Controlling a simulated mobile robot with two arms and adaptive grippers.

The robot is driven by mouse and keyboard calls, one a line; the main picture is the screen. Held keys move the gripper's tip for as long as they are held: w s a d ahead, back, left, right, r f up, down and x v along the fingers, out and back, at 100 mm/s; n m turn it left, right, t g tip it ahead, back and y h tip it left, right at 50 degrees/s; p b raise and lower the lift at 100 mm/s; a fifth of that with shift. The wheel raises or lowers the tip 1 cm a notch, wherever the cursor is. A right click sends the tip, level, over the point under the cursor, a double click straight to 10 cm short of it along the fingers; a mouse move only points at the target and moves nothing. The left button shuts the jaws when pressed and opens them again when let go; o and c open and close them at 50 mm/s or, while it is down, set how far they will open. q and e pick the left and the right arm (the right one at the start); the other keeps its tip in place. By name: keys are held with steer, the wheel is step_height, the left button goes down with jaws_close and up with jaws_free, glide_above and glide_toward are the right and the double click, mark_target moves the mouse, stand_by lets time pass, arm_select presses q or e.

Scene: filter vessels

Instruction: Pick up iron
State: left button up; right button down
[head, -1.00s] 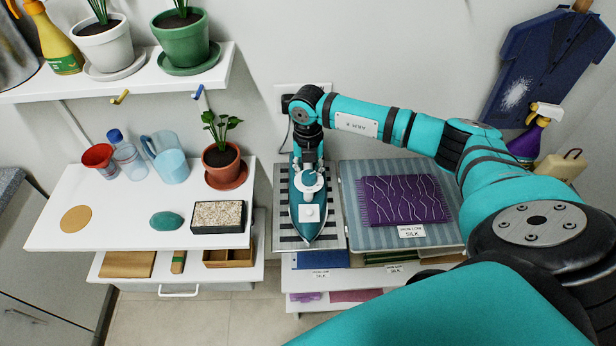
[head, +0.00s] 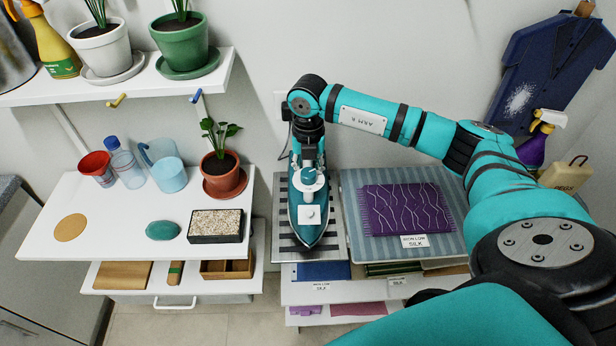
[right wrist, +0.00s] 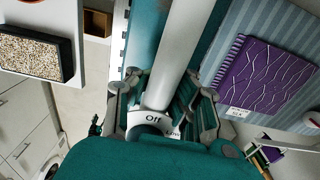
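The teal iron (head: 309,237) lies flat on a dark striped rest (head: 336,240) on the right-hand surface, its tip toward the front. My right gripper (head: 308,163) is over its rear part, pointing down. The fingers look spread on either side of the handle; firm contact is not visible. My left gripper is out of view.
A blue striped board (head: 355,243) with folded purple cloth (head: 405,208) lies right of the rest. On the left, a white table (head: 110,220) holds a potted plant (head: 221,168), a blue jug (head: 168,175) and a gravel tray (head: 216,240). A wall shelf (head: 130,85) is above.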

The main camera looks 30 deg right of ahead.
steer(key=s+a+r+b, duration=0.1)
steer(key=s+a+b, duration=0.4)
steer(key=s, duration=0.8)
steer(key=shift+a+r, duration=0.3)
steer(key=shift+a, duration=1.15)
